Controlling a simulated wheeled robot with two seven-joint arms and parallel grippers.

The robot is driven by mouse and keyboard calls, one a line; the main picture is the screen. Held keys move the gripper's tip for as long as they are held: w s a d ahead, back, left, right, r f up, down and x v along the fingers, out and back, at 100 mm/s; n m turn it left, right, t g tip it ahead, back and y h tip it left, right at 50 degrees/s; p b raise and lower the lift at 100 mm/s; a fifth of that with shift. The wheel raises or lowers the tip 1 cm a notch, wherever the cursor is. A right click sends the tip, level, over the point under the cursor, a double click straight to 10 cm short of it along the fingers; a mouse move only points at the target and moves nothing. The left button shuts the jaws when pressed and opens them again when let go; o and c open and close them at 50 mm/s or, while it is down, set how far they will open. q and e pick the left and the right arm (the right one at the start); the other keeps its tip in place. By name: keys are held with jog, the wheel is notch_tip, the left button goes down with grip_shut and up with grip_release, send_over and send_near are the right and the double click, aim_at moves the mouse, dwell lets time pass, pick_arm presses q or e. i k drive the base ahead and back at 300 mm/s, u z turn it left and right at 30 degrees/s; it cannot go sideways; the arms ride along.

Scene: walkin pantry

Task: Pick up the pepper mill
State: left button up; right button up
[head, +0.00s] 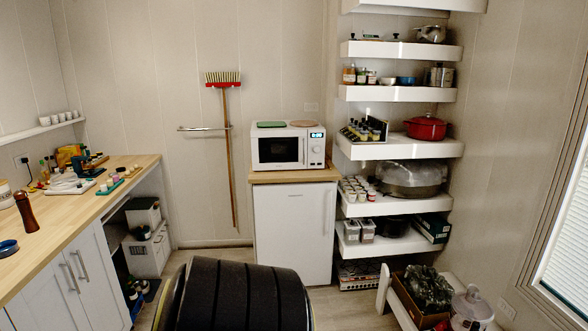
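A dark reddish-brown pepper mill (27,212) stands upright near the left edge of the head view. Nothing visible touches the mill.
A blue round dish (8,248) sits nearer than the mill, and a white board (70,184) lies beyond it. White cupboard doors (72,277) are below the counter. A white fridge (293,232) carries a microwave (288,148). Loaded shelves (400,95) are at right.

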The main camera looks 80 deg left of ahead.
aim_at(31, 223)
jog(key=u, duration=3.55)
jog(key=i, duration=0.75)
jog(key=u, duration=0.8)
